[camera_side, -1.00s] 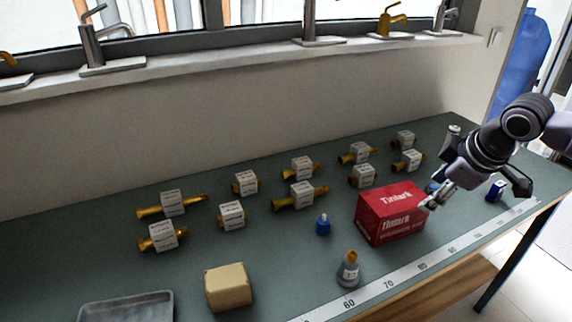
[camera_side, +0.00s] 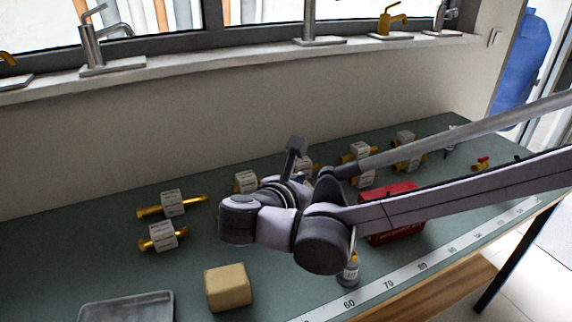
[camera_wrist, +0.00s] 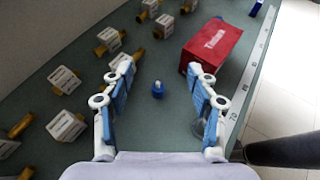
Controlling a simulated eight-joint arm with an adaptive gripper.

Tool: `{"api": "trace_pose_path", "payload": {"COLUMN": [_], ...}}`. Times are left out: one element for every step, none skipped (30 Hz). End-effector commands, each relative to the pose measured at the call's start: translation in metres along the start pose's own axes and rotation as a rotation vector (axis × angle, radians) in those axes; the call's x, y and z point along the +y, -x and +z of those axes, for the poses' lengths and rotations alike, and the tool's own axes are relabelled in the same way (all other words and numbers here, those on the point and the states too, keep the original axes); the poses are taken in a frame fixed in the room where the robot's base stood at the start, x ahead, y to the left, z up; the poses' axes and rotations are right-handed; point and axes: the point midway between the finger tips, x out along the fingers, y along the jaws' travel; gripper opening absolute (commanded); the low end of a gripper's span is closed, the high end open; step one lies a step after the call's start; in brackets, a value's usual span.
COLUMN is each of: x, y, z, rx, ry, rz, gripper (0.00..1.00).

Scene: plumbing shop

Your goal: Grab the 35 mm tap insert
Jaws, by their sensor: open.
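A small blue insert with a pale stem (camera_wrist: 158,89) stands upright on the green bench in the wrist view. It looks like a tap insert, but no size can be read on it. My gripper (camera_wrist: 160,76) is open and empty, with its blue-padded fingers on either side of the insert in the picture. The insert appears to be below the fingers and apart from them. In the side view my arm hides the insert and my fingers. Another blue piece (camera_wrist: 256,8) lies at the upper right of the wrist view; its kind is unclear.
A red box (camera_wrist: 212,45) stands right of the insert, near the right finger. Brass fittings with white label cubes (camera_wrist: 64,79) lie to the left. The side view shows a bottle (camera_side: 350,271), a tan block (camera_side: 228,287) and a grey tray (camera_side: 125,306).

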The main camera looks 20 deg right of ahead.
Motion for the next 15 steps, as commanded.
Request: {"api": "trace_pose_path", "payload": {"x": [0.006,0.005,0.003,0.003,0.002,0.002,0.002,0.001,0.001,0.001,0.0,0.0,0.0,0.0,-0.001], "y": [0.013,0.005,-0.004,-0.008,-0.013,-0.018,-0.022,-0.026,-0.03,-0.033,-0.035,-0.037,-0.039,-0.04,-0.042], "z": [-0.012,-0.021,-0.035,-0.044,-0.054,-0.066,-0.075,-0.083,-0.092,-0.098,-0.103,-0.108,-0.111,-0.113,-0.114], "rx": [-0.038,-0.038,-0.035,-0.034,-0.033,-0.033,-0.033,-0.033,-0.032,-0.032,-0.032,-0.032,-0.031,-0.031,-0.031], "ry": [0.048,0.048,0.044,0.043,0.043,0.042,0.042,0.042,0.041,0.041,0.041,0.041,0.04,0.04,0.04], "rz": [0.008,0.003,0.001,0.001,0.001,0.002,0.002,0.002,0.002,0.002,0.002,0.002,0.002,0.002,0.002], "gripper": [0.59,0.59,0.59,0.59,0.59,0.59,0.59,0.59,0.59,0.59,0.59,0.59,0.59,0.59,0.59]}}
